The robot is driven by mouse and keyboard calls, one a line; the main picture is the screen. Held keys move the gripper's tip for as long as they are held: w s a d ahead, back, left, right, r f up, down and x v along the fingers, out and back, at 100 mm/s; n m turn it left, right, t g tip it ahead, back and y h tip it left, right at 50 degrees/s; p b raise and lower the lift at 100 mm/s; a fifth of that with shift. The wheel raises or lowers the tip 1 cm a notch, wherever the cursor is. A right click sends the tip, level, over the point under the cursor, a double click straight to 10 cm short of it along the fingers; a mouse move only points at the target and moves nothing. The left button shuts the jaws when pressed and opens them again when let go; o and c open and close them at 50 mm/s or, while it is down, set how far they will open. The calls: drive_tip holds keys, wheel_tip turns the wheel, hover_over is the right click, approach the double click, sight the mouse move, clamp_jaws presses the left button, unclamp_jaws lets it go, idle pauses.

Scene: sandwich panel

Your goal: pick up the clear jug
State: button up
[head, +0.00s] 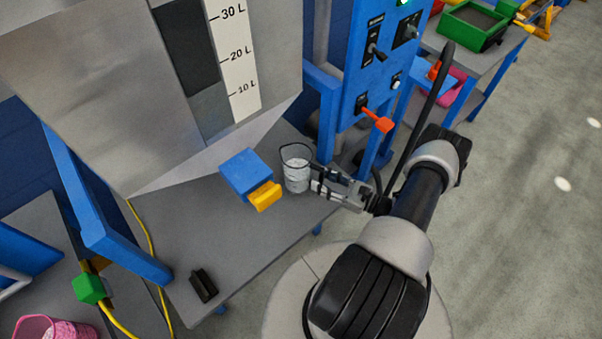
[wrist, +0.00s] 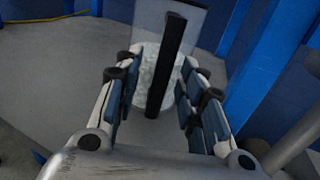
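The clear jug (head: 296,176) stands on the grey table, upright, with a dark rim and whitish contents. My gripper (head: 318,184) reaches in from the right, close beside the jug at its handle side. In the wrist view the jug (wrist: 149,66) is just beyond and between the fingers, its black handle (wrist: 166,65) running upright in the gap. My gripper (wrist: 158,88) is open there, with visible space between the handle and each finger pad. Whether a fingertip touches the jug's wall cannot be told.
A blue box with a yellow front (head: 247,177) juts out left of the jug, under a large metal tank (head: 110,80). A blue control panel (head: 372,60) and blue posts stand behind and right. A small black object (head: 203,285) lies at the table's (head: 180,235) front.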

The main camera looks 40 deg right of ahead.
drive_tip(key=shift+x, duration=0.8)
drive_tip(key=shift+c, duration=0.2)
clamp_jaws()
